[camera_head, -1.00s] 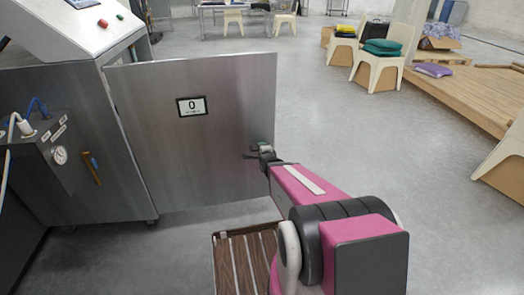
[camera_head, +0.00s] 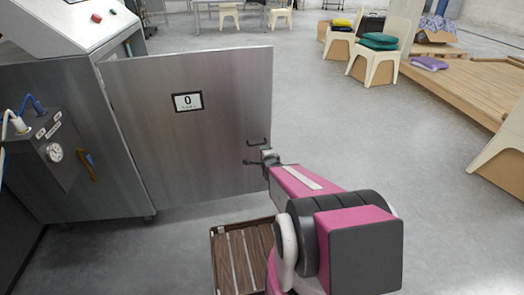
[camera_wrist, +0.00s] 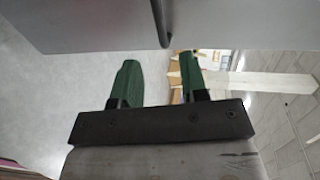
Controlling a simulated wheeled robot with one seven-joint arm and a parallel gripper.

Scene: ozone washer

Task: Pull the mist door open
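The mist door (camera_head: 190,150) is a brushed-metal panel with a label reading "0". It stands swung wide out from the metal cabinet (camera_head: 65,120) at the left. Its dark bar handle (camera_head: 257,142) is near the right edge of the panel; the handle also shows as a dark bar in the wrist view (camera_wrist: 160,22). My gripper (camera_head: 252,162) is just below the handle in the head view. In the wrist view its two green fingers (camera_wrist: 158,62) are spread with nothing between them. The handle lies beyond the fingertips, apart from them.
A slatted brown wooden piece (camera_head: 240,262) is on the floor beside my arm. A gauge box (camera_head: 50,150) is on the cabinet's left. Chairs (camera_head: 380,55) and a wooden platform (camera_head: 470,88) stand at the right. The grey floor between is clear.

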